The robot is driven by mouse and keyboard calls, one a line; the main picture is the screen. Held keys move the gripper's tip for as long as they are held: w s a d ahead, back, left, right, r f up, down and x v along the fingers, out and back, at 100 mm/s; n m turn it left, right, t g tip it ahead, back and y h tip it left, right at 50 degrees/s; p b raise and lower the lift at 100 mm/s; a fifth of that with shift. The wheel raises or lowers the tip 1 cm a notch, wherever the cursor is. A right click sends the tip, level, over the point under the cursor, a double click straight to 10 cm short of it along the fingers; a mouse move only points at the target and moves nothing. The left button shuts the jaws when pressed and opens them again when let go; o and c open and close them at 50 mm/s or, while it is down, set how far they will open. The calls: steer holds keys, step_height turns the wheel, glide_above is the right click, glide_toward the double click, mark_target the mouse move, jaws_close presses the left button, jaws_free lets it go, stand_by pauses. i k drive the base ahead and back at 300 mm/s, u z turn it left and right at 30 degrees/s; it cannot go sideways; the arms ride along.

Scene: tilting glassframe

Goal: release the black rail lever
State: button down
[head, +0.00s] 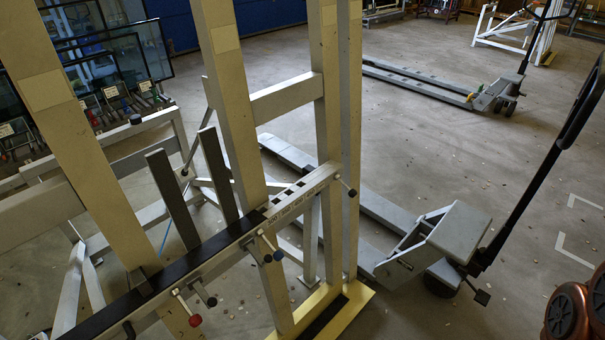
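The rail (220,247) of the glass frame runs diagonally from lower left to centre, with a black strip on its left part. A lever with dark knobs (272,257) hangs from the rail's front near the middle. A red-knobbed lever (188,309) sits further left, with a small black knob (211,301) beside it. I cannot tell whether any lever is clamped. My gripper is not in view; copper-coloured round parts at the lower right appear to be my arm.
Beige uprights (232,110) rise through the rail. A pallet truck (455,230) stands close to the right, its black handle (530,190) leaning up. A second pallet truck (490,95) is behind. Glass panes (110,60) stand at back left. Floor between the trucks is clear.

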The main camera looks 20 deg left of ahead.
mark_target(353, 193)
steer(key=u, duration=0.95)
steer(key=i, duration=0.8)
steer(key=u, duration=0.75)
